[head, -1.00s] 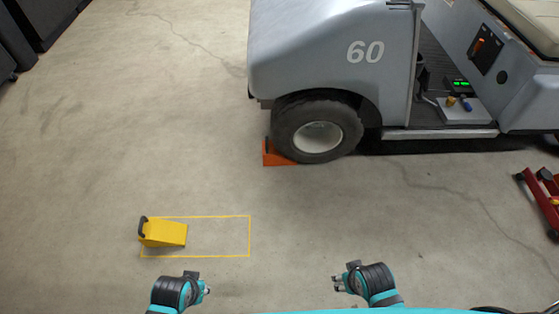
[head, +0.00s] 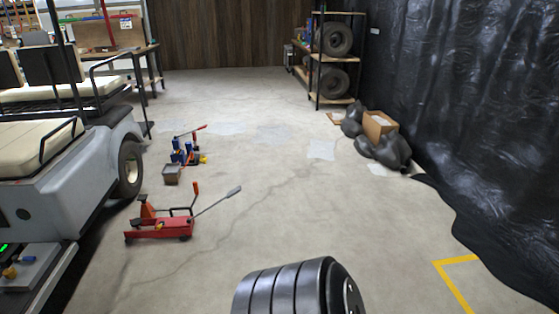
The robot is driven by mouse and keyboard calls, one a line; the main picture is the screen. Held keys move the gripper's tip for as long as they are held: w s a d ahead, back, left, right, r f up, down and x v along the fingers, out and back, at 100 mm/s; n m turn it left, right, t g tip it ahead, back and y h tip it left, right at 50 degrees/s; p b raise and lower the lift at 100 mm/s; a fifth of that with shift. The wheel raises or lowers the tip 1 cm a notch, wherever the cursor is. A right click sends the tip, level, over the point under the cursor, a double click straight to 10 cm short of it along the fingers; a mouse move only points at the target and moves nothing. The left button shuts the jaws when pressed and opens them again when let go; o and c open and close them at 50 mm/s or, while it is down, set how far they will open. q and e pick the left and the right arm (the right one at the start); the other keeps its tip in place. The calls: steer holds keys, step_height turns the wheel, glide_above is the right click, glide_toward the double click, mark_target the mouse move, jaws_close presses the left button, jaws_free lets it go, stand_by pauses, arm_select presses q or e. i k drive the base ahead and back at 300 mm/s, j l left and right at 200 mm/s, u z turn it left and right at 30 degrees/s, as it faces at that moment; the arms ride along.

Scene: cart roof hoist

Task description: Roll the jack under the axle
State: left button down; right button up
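A red floor jack (head: 160,228) stands on the concrete floor in the head view, right of the cart, with its grey-tipped handle (head: 218,200) slanting up to the right. The grey cart (head: 75,180) is at the left edge, its rear wheel (head: 130,168) showing. The jack is beside the cart, apart from it; the axle is hidden under the body. A black ribbed part of my arm shows at the bottom centre. Neither gripper's fingers show in the head view.
Small blue and red tools (head: 185,153) and a grey box (head: 172,174) stand behind the jack. A tyre shelf (head: 335,60), black bags (head: 385,148) and a cardboard box (head: 378,125) are at the back right. Yellow floor tape (head: 455,280) is at lower right.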

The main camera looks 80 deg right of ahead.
mark_target(174, 226)
steer(key=z, duration=2.25)
